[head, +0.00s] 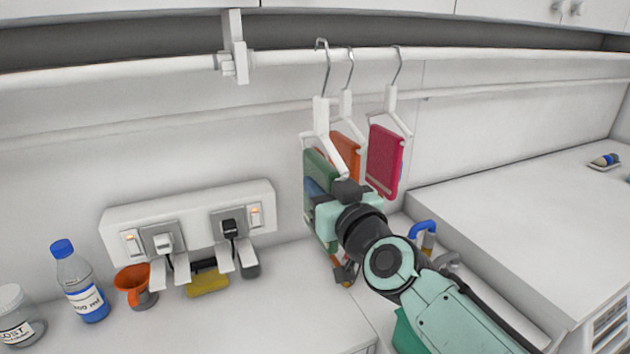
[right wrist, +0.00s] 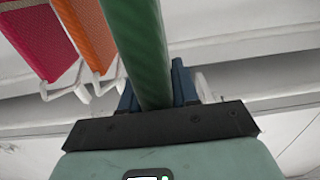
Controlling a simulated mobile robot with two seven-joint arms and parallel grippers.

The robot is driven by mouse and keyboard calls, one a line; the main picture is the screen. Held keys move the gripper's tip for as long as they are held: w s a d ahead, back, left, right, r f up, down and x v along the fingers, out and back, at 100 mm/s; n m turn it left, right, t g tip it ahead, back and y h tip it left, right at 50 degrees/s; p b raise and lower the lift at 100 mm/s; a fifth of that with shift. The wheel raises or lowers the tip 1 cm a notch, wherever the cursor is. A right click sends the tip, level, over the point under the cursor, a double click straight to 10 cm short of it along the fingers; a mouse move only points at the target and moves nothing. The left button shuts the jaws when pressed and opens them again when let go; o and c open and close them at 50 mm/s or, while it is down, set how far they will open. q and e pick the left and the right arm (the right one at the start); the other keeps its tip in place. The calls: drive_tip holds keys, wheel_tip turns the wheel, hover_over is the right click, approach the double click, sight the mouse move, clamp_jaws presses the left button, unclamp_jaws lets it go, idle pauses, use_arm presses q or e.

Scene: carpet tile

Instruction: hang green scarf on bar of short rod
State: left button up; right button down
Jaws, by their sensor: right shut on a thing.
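The green scarf (head: 320,165) is at the front white hanger (head: 320,120) in the head view, and part of it hangs lower, behind my gripper. My right gripper (head: 316,192) is shut on the scarf, just below that hanger. In the right wrist view the green scarf (right wrist: 145,45) runs up from between the blue fingers of my right gripper (right wrist: 155,88). I cannot tell whether the scarf lies over the hanger's bar or beside it. My left gripper is not in view.
An orange cloth (head: 346,152) and a red cloth (head: 384,160) hang on hangers close to the right. The long white rail (head: 450,52) carries the hangers, with a bracket (head: 235,50) to the left. A bottle (head: 80,285), orange funnel (head: 133,281) and socket panel (head: 190,212) are below left.

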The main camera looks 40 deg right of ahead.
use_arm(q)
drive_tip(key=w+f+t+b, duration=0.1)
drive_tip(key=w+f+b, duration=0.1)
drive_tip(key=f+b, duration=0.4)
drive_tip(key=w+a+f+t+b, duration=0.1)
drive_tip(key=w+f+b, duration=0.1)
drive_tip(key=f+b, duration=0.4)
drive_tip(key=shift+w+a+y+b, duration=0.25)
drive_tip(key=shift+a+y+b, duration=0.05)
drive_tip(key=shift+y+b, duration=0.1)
use_arm(e)
drive_tip(key=f+v, duration=0.1)
drive_tip(key=v, duration=4.2)
drive_tip(key=shift+s+f, duration=0.2)
drive_tip(key=shift+f, duration=0.15)
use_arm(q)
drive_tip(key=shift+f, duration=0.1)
